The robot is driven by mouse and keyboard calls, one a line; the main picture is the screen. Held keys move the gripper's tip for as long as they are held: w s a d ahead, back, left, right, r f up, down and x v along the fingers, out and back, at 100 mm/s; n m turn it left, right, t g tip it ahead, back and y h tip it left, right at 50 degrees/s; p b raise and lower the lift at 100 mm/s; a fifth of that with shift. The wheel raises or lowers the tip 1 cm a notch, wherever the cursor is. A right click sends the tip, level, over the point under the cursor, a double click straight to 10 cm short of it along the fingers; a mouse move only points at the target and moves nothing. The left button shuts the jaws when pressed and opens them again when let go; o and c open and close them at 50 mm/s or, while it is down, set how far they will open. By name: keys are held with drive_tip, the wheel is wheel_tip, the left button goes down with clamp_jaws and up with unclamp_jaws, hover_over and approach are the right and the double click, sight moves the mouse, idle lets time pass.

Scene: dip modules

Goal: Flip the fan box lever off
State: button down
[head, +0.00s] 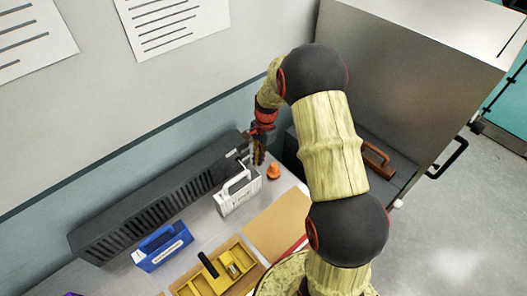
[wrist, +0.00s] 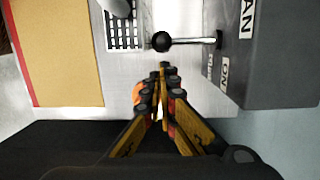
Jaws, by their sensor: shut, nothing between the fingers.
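The fan box is a long dark grey vented box (head: 150,195) along the wall at the back of the table in the head view. Its end also shows in the wrist view (wrist: 275,70) at the right, with "AN" and "ON" labels. Its lever, a metal rod with a black ball (wrist: 162,41), sticks out leftward from the box in the wrist view. My gripper (wrist: 163,70) is shut and empty, with its tips just below the ball in the picture; contact is not clear. In the head view my gripper (head: 259,155) is at the box's right end.
A white module (head: 238,193) stands in front of the box, with a blue one (head: 162,247) farther left. A yellow tray (head: 218,268) and a tan board (head: 278,226) lie nearer. A small orange cone (head: 274,171) stands beside my gripper. A large grey cabinet (head: 415,80) is at right.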

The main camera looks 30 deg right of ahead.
drive_tip(key=shift+s+a+f, duration=0.15)
drive_tip(key=shift+a+f, duration=0.25)
drive_tip(key=shift+a, duration=0.15)
drive_tip(key=shift+s+f, duration=0.25)
drive_tip(key=shift+f, duration=0.9)
drive_tip(key=shift+w+f, duration=0.1)
drive_tip(key=shift+f, duration=0.2)
drive_tip(key=shift+r, duration=0.2)
drive_tip(key=shift+r+p, duration=0.75)
